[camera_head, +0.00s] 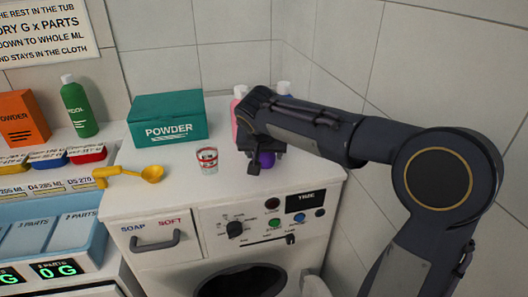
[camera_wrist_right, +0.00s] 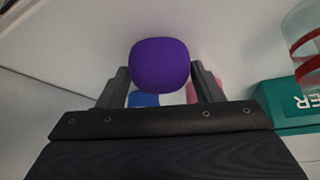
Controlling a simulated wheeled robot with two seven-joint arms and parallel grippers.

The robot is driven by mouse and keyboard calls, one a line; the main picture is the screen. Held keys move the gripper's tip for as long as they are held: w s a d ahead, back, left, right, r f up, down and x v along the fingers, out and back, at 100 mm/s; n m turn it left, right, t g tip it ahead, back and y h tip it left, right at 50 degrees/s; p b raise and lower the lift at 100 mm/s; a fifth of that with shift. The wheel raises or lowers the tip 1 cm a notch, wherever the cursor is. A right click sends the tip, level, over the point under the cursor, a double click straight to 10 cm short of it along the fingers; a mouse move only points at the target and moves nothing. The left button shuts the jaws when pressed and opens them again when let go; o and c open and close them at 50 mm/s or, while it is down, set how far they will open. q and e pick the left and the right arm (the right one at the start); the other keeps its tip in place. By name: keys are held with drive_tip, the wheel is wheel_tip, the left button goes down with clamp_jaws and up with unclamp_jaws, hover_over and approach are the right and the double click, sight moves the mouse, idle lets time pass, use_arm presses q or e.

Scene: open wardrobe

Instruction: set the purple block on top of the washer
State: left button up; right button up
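The purple block (camera_wrist_right: 160,64) is rounded in the right wrist view, with a finger close against each side. In the head view only a small part of the purple block (camera_head: 266,159) shows below my right gripper (camera_head: 254,160). My right gripper (camera_wrist_right: 160,82) appears shut on it, above the right part of the top of the white washer (camera_head: 140,199). I cannot tell whether the block touches the washer top. My left gripper is not in view.
On the washer stand a teal powder box (camera_head: 168,119) and a red-and-white cup (camera_head: 208,160), with a pink bottle (camera_head: 237,117) behind my gripper. A yellow scoop (camera_head: 128,173) lies at the left. A green bottle (camera_head: 78,106) stands farther left.

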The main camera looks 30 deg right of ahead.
drive_tip(key=o, duration=0.3)
drive_tip(key=shift+o, duration=0.2)
drive_tip(key=shift+r, duration=0.15)
drive_tip(key=v, duration=1.2)
